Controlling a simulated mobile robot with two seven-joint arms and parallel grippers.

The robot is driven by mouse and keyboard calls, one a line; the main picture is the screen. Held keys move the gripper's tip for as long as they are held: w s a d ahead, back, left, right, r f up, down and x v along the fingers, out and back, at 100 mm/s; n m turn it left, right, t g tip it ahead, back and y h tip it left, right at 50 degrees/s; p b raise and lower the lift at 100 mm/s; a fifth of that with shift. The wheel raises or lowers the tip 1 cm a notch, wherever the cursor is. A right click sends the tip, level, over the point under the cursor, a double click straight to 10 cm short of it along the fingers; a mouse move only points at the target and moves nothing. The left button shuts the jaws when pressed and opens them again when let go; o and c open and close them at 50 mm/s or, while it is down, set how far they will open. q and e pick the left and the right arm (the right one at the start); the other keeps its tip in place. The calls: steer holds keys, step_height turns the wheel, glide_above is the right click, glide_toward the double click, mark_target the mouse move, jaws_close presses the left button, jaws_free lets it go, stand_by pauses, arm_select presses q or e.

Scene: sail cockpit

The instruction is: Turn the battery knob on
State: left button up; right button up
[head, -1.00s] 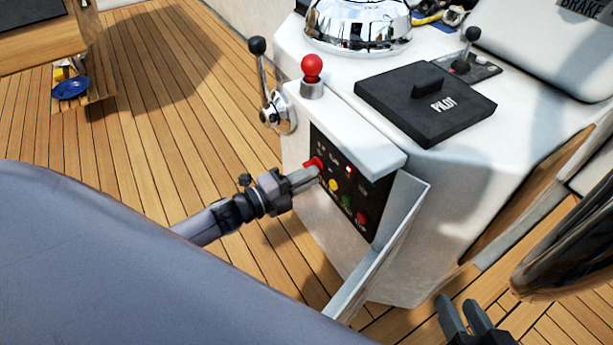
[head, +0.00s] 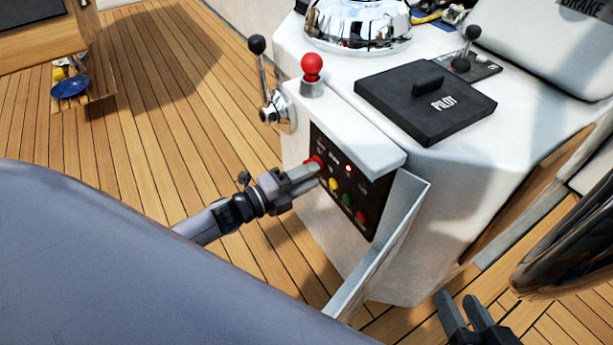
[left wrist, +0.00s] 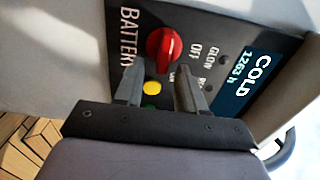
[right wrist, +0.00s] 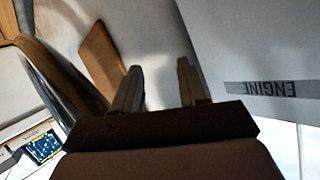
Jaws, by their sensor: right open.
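The red battery knob (head: 315,162) sits at the upper left of the black engine panel (head: 376,190). In the left wrist view the red knob (left wrist: 165,44) is beside the word BATTERY, just beyond my fingertips. A display (left wrist: 246,75) there is lit and reads COLD, 1263 h. My left gripper (head: 312,174) is at the knob with its fingers apart; it also shows open in the left wrist view (left wrist: 155,76). I cannot tell whether a finger touches the knob. My right gripper (head: 461,300) is open and empty at the lower right.
Yellow (head: 333,184), green (head: 346,200) and red (head: 361,217) buttons lie below the knob on the panel. An opened white cover (head: 385,255) stands along the panel's right side. A lever (head: 262,75) sticks up at the console's left.

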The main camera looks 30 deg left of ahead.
arm_select(q)
steer(key=p+v, duration=0.1)
steer(key=v, duration=0.6)
steer(key=shift+p, duration=0.35)
arm_select(e)
steer(key=shift+s+d+r+h, duration=0.1)
steer(key=shift+s+d+h, duration=0.1)
steer(key=shift+d, duration=0.15)
steer(key=shift+s+d+h, duration=0.1)
steer(key=shift+d+h, duration=0.1)
steer(key=shift+d, duration=0.15)
arm_select(q)
steer(key=shift+s+a, duration=0.1)
steer(key=shift+s, duration=0.05)
